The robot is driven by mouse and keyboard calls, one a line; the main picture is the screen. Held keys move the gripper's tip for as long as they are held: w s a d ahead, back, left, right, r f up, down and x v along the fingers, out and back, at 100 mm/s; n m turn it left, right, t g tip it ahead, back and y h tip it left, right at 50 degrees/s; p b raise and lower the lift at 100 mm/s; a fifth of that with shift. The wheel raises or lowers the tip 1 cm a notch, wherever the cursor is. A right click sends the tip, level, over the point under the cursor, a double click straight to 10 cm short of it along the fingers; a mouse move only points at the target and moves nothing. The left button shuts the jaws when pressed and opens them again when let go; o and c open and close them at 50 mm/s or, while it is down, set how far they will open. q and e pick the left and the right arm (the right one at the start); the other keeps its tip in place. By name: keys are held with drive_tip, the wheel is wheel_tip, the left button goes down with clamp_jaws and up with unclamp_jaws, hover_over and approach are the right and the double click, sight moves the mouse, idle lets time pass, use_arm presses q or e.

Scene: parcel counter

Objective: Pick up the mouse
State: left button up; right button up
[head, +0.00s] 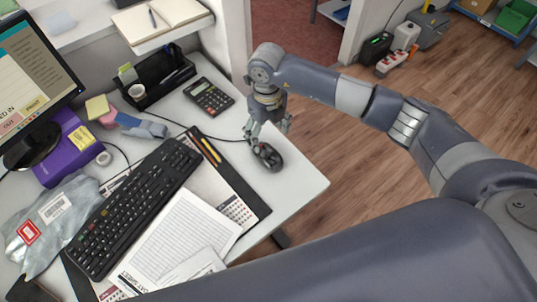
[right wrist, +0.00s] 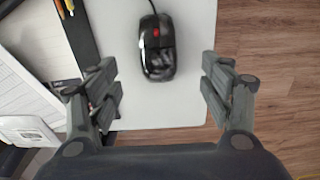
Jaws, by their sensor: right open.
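The black mouse (head: 267,157) lies on the white desk near its right corner, with its cable running left across the desk. It also shows in the right wrist view (right wrist: 157,55), with a red scroll wheel, ahead of and between the fingers. My right gripper (head: 268,127) is open and empty, pointing down above the desk just behind the mouse in the head view. In the right wrist view its two fingers (right wrist: 160,92) are spread wider than the mouse. I cannot tell whether any finger touches it. My left gripper is not in view.
A desk pad (head: 259,207) with papers and pencils lies left of the mouse, beside a keyboard (head: 137,205). A calculator (head: 208,96) and black organizer (head: 158,82) stand behind. The desk edge is close on the right, with wooden floor (head: 330,150) beyond.

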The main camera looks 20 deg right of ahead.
sight(268, 152)
wheel_tip(268, 152, down, 4)
drive_tip(key=shift+r, duration=0.1)
drive_tip(key=shift+s+a+f+p, duration=0.1)
drive_tip(key=shift+s+f+p, duration=0.05)
drive_tip(key=shift+f+p, duration=0.35)
wheel_tip(268, 152, down, 4)
drive_tip(key=shift+r+p, duration=0.1)
drive_tip(key=shift+p, duration=0.35)
drive_tip(key=shift+f, duration=0.4)
drive_tip(key=shift+c, duration=0.6)
drive_tip(key=c, duration=1.4)
